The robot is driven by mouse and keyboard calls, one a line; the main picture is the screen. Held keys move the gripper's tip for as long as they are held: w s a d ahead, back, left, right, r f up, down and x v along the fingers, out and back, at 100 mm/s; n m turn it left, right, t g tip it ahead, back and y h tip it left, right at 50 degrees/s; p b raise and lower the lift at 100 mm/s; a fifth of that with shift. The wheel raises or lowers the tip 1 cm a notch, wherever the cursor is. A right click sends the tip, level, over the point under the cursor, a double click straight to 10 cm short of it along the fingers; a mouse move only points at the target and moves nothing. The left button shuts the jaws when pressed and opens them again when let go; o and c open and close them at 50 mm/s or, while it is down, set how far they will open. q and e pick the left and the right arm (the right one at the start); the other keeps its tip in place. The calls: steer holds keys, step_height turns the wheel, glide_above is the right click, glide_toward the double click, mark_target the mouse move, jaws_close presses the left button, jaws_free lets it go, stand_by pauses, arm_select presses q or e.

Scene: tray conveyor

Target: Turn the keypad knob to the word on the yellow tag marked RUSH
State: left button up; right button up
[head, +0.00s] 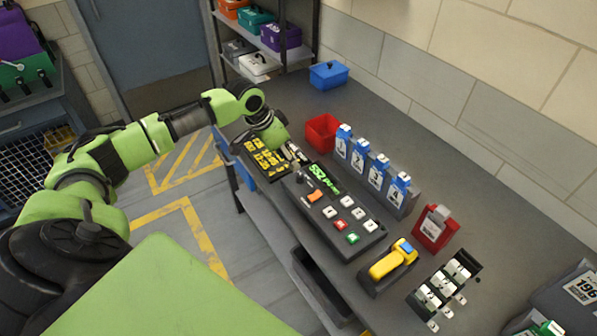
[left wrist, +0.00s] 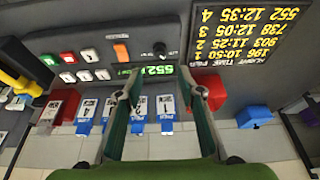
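The keypad (head: 335,207) is a dark panel on the bench with white, red, green and orange buttons and a green display (left wrist: 155,70) reading 552. Its small black knob (left wrist: 160,49) has tiny labels beside it that I cannot read; the knob also shows in the head view (head: 299,177). My left gripper (left wrist: 161,76) is open and empty, its fingers apart above the display end of the keypad near the knob. In the head view it (head: 297,155) hangs over that same end. I cannot make out a yellow tag marked RUSH. My right gripper is not in view.
A board with yellow flight text (left wrist: 244,40) lies beside the keypad. Blue-tagged numbered holders (head: 375,180), a red bin (head: 322,132), a red box (head: 432,229), a yellow handheld device (head: 392,261) and a lever block (head: 443,288) surround it. The back bench near a blue box (head: 328,75) is clear.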

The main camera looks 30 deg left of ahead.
mark_target(300, 175)
arm_select(q)
steer(key=p+x, duration=0.1)
steer(key=x, duration=0.9)
steer(key=shift+p, duration=0.3)
jaws_close()
